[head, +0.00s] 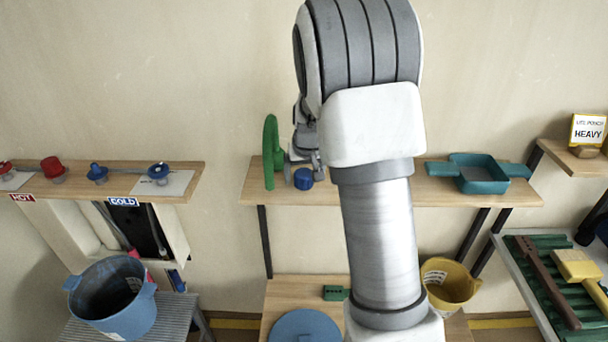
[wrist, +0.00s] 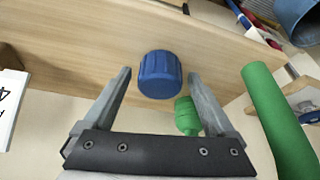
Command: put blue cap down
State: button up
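The blue cap (head: 303,179) is a small ribbed cylinder on the wooden middle shelf (head: 225,187), near its front edge. My gripper (head: 303,168) is just behind the cap in the head view, its fingers spread. In the wrist view the cap (wrist: 159,76) lies between the tips of my open gripper (wrist: 160,80), with a gap visible on each side. The cap appears to rest on the shelf (wrist: 80,50). My arm hides part of the shelf to the right.
A green upright round object (head: 270,152) stands close left of my gripper. A teal tray (head: 480,174) is on the shelf's right. The left shelf (head: 125,172) carries red and blue valve-like knobs. A blue bucket (head: 112,298) and yellow bucket (head: 450,286) stand lower.

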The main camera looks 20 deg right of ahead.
jog(key=shift+r, duration=0.4)
jog(key=v, duration=1.2)
jog(key=s+a+r+n, duration=0.1)
jog(key=s+a, duration=0.4)
jog(key=s, duration=0.8)
jog(key=s+a+r+n+t, duration=0.1)
jog(key=s+a, duration=0.4)
jog(key=s, duration=0.9)
jog(key=shift+r+y, duration=0.4)
jog(key=shift+r, duration=0.25)
